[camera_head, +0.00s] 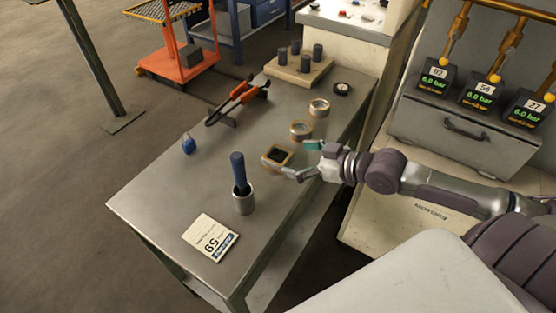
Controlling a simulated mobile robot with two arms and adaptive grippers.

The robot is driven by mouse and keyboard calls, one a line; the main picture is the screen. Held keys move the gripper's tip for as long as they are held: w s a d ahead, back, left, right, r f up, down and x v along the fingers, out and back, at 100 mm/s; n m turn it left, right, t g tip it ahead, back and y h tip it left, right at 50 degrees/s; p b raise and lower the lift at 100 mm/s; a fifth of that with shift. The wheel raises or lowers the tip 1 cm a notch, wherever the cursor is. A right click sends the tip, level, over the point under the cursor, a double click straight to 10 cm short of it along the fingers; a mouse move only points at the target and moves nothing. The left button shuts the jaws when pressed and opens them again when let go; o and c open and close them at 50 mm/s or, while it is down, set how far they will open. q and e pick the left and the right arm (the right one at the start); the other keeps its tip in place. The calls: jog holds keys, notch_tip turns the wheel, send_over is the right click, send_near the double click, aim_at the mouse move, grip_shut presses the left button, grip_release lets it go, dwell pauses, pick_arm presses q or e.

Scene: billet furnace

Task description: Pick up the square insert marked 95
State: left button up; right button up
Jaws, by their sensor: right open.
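A square insert (277,156) with a brass-coloured rim and a dark middle lies on the grey metal table (170,205). No number can be read on it. My right gripper (297,161) comes in from the right, low over the table. My left gripper is not in view.
Two round ring-shaped inserts (300,130) (319,107) lie behind the square one. A cup (244,203) with a blue-handled tool, a number card (210,237), a blue padlock (188,144), orange-handled tongs (238,98) and a pegged block (299,68) share the table.

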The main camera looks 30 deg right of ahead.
aim_at(276, 155)
jog(key=shift+x, duration=0.95)
jog(key=x, duration=0.4)
jog(key=shift+a+r, duration=0.15)
jog(key=shift+a, duration=0.1)
grip_shut()
jog(key=shift+r, duration=0.2)
